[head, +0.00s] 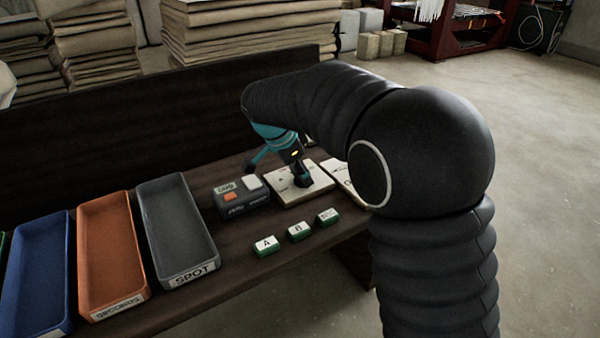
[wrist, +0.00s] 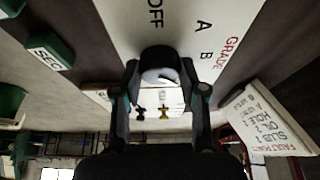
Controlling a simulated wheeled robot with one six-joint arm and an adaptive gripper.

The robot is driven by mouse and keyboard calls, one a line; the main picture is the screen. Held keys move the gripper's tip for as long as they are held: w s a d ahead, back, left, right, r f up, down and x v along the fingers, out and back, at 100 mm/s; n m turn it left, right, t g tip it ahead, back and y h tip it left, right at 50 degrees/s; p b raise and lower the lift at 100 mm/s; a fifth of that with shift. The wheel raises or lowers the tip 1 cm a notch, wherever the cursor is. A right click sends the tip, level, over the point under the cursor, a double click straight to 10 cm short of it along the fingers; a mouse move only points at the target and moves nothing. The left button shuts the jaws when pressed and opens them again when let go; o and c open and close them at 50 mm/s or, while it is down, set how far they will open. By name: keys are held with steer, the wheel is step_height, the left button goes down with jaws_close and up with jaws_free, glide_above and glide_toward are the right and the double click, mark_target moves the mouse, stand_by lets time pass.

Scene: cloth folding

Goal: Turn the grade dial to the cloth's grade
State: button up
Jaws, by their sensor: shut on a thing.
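The grade dial's white plate (head: 318,180) lies on the bench, partly behind my arm. In the wrist view the plate (wrist: 125,28) reads OFF, A, B and, in red, GRADE. My gripper (head: 300,178) is down on the plate. I cannot tell which mark the knob points to. I cannot make out which cloth is to be graded.
Three green-based blocks (head: 298,231) stand in front, two marked A and B. A dark box (head: 240,205) with orange and white buttons sits left of the plate. Grey (head: 175,225), orange (head: 112,250) and blue trays stand farther left. A fault-points card (wrist: 275,120) lies beside the plate.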

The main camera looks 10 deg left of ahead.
steer(key=shift+s+f, duration=0.1)
steer(key=shift+f, duration=0.05)
steer(key=o, duration=1.1)
steer(key=shift+o, duration=0.2)
steer(key=shift+a+r, duration=0.2)
steer(key=shift+r, duration=0.45)
steer(key=v, duration=1)
steer(key=shift+s+r, duration=0.2)
steer(key=shift+r, duration=0.15)
